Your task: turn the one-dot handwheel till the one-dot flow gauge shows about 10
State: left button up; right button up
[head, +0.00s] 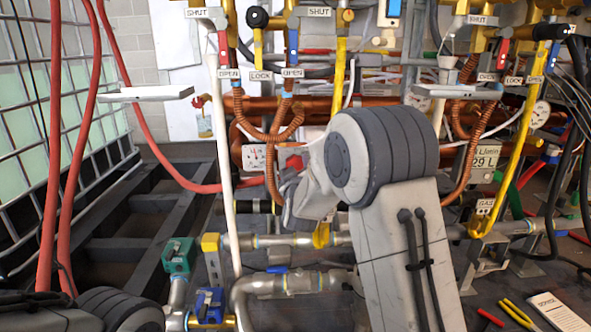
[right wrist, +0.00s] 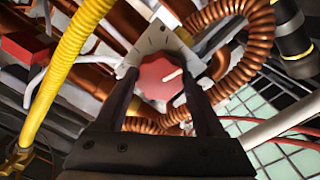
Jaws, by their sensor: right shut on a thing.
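A red handwheel (right wrist: 160,76) sits between the two fingers of my right gripper (right wrist: 163,84) in the right wrist view. A pale line runs across its face. In the head view my right gripper (head: 306,195) is at the pipes in the middle, and a bit of the red wheel (head: 295,162) shows above it. The gripper is shut on the wheel. A small white gauge (head: 253,157) with red marking is just left of the wheel; its reading is too small to be sure. I cannot make out dots on wheel or gauge. My left gripper is not in view.
A display (head: 487,154) reading about 29 L stands right of my right arm. Coiled copper pipes (head: 292,118) and yellow hoses (head: 341,75) crowd around the wheel. Red hoses (head: 88,150) hang at left. Pliers (head: 518,313) and a paper sheet (head: 558,311) lie lower right.

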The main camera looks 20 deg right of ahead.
jog(key=m+b, duration=0.1)
jog(key=m, duration=0.4)
jog(key=shift+f, duration=0.1)
jog(key=m+b, duration=0.3)
jog(key=m, duration=0.3)
jog(key=m+b, duration=0.7)
jog(key=m, duration=0.3)
jog(key=shift+s+d+f+m, duration=0.1)
jog(key=shift+m, duration=0.3)
jog(key=o, duration=1.4)
jog(key=shift+c, duration=0.2)
